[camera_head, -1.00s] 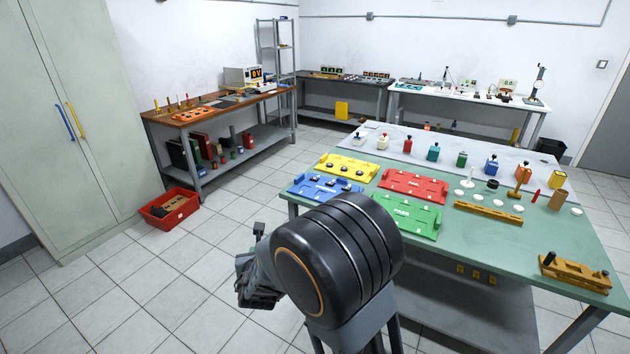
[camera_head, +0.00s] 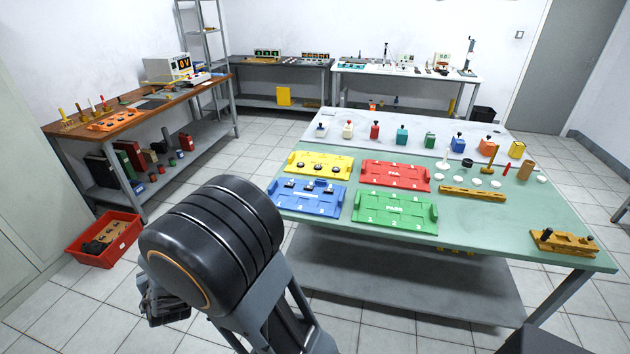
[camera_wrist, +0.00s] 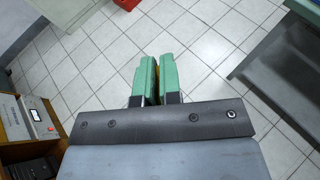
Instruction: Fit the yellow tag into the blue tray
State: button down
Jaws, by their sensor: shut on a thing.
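The blue tray (camera_head: 322,208) lies on the near left part of the green-topped table, with a few dark pieces along its far side. My gripper (camera_head: 160,305) is at lower left in the head view, over the floor and well away from the tray, partly hidden by my arm. In the wrist view its two green fingers (camera_wrist: 157,82) are closed around a thin yellow edge, the yellow tag (camera_wrist: 157,78). Most of the tag is hidden between the fingers.
A yellow tray (camera_head: 345,170), a red tray (camera_head: 395,185) and a green tray (camera_head: 395,220) lie close beside the blue one. Several small bottles stand at the back. A red crate (camera_head: 105,262) is on the floor at left. The floor before the table is clear.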

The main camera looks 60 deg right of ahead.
aim_at(323, 184)
jog(key=z, duration=0.5)
jog(key=i, duration=0.7)
jog(key=z, duration=0.8)
